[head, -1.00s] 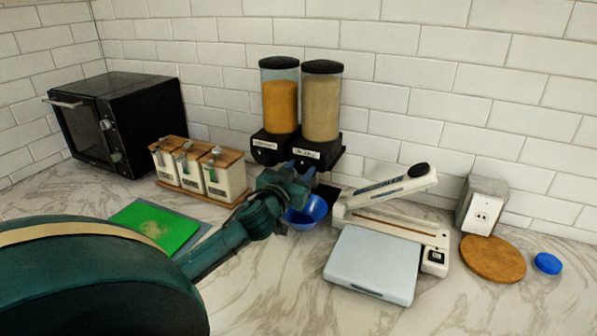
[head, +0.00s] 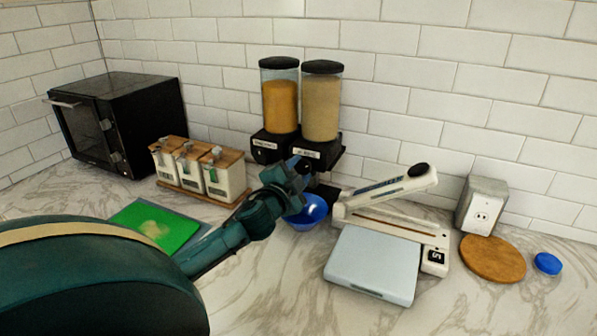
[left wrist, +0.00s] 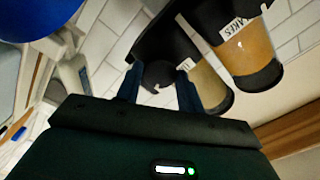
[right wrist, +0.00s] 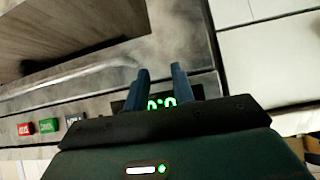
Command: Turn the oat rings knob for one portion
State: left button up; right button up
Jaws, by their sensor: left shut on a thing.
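The right dispenser (head: 321,105) holds tan cereal and stands against the wall. I take it for the oat rings one, but its label (head: 306,153) is too small to read. My left gripper (head: 298,168) is at the front of its black base. In the left wrist view, the left gripper (left wrist: 159,88) is shut on a dark round knob (left wrist: 158,74), with a finger on each side. A blue bowl (head: 308,212) sits below, partly hidden by the gripper. My right gripper (right wrist: 160,84) shows only in its wrist view, fingers apart and empty.
The left dispenser (head: 280,103) holds orange flakes; its label ends in "AKES" in the left wrist view. Lidded canisters (head: 190,166) stand left, a white scale (head: 373,264) and slanted device (head: 388,187) right. A green board (head: 155,226) lies at front left.

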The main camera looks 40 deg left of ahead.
pick_arm(q)
jog(key=m, duration=0.6)
dwell(0.5)
jog(key=o, duration=1)
jog(key=shift+s, duration=0.1)
jog(key=b+v, duration=0.2)
jog(key=v, duration=1.1)
